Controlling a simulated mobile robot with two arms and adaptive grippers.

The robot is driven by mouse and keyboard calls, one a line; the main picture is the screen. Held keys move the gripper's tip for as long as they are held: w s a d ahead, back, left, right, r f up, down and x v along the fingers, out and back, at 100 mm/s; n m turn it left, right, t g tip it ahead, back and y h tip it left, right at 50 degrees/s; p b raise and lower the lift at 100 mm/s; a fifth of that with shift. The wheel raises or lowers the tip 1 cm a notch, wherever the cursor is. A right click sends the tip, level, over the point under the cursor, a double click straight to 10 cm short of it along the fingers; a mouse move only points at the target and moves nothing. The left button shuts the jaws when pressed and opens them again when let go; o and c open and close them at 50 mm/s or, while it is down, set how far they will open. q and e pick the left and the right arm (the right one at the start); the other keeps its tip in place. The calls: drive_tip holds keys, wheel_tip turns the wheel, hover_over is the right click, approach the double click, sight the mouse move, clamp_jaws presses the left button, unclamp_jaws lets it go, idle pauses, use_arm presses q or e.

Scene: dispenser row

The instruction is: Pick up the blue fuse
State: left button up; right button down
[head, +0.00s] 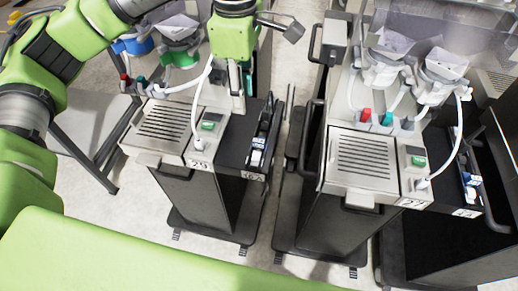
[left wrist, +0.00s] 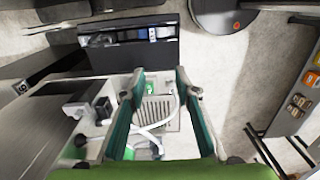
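I cannot pick out a blue fuse with certainty. Small white and blue pieces (head: 257,157) lie in a narrow black slot (head: 264,133) on the left dispenser (head: 205,145). Similar blue and white pieces (head: 470,187) lie in the right dispenser's slot. In the left wrist view, a dark tray (left wrist: 128,60) holds grey and bluish pieces (left wrist: 150,34) beyond the fingertips. My left gripper (head: 240,88) points down above the rear of the left dispenser, left of the slot. Its fingers are apart with nothing held between them in the left wrist view (left wrist: 160,78). My right gripper is out of view.
Clear cups with white tubes and red and green connectors (head: 180,40) stand behind the left dispenser. The right dispenser (head: 370,165) stands across a narrow floor gap. A dark-legged table (head: 75,105) is at the left. Bare floor (head: 130,215) shows in front.

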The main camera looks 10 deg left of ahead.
use_arm(q)
drive_tip(key=w+d+f, duration=0.1)
drive_tip(key=d+f, duration=0.1)
drive_tip(key=d, duration=0.1)
drive_tip(key=p, duration=0.2)
hover_over(259, 141)
drive_tip(key=f, duration=0.8)
drive_tip(key=shift+s, duration=0.2)
drive_tip(key=f+p, duration=0.1)
drive_tip(key=f, duration=0.1)
drive_tip(key=f+p, duration=0.1)
drive_tip(key=f, duration=0.1)
drive_tip(key=shift+w+a+f, duration=0.1)
drive_tip(key=shift+w+f, duration=0.1)
drive_tip(key=shift+f, duration=0.45)
clamp_jaws()
